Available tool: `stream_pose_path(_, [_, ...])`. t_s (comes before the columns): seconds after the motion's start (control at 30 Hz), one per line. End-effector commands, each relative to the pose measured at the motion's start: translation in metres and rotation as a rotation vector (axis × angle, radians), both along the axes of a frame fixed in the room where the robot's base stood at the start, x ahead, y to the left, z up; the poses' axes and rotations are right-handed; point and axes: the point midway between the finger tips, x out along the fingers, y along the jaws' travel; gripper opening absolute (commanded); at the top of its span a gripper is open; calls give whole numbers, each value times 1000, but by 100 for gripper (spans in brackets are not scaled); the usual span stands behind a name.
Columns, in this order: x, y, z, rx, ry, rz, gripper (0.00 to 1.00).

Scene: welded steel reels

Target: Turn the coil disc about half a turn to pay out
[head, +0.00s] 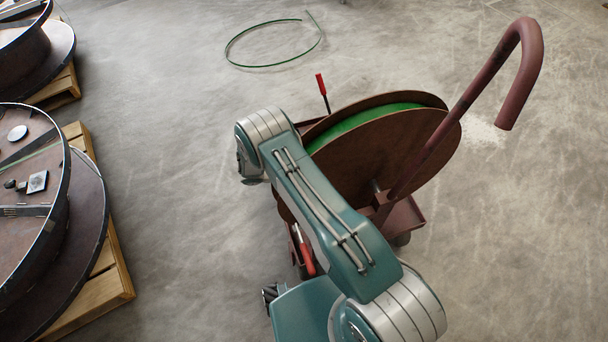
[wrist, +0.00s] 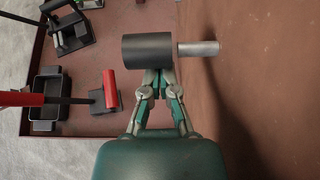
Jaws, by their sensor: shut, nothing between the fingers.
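The coil disc (head: 372,160) is a large brown steel disc standing on edge on a trolley, with green strap (head: 362,124) wound behind its face. In the wrist view the disc face (wrist: 262,85) fills the right side. A black cylindrical crank grip (wrist: 148,48) sits on a bare metal pin (wrist: 198,48) sticking out from that face. My gripper (wrist: 157,78) is shut and empty, its fingertips at the lower edge of the black grip. I cannot tell whether they touch it. In the head view my arm hides the gripper and the crank grip.
The trolley's curved brown handle (head: 522,62) rises at the right. Red-handled tools (head: 321,84) stand on the trolley; a dark open box (wrist: 46,98) shows in the wrist view. Large reels (head: 35,200) on pallets stand left. A loose green strap (head: 268,64) lies on clear floor.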

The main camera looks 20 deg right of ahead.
Motion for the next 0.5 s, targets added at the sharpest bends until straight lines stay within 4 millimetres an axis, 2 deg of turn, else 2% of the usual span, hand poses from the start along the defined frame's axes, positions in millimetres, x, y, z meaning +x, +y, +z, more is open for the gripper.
stream_pose_path(0.27, [2,1,14,52,0,-1,0])
stream_pose_path(0.5, [2,2,41,179,6,-3,0])
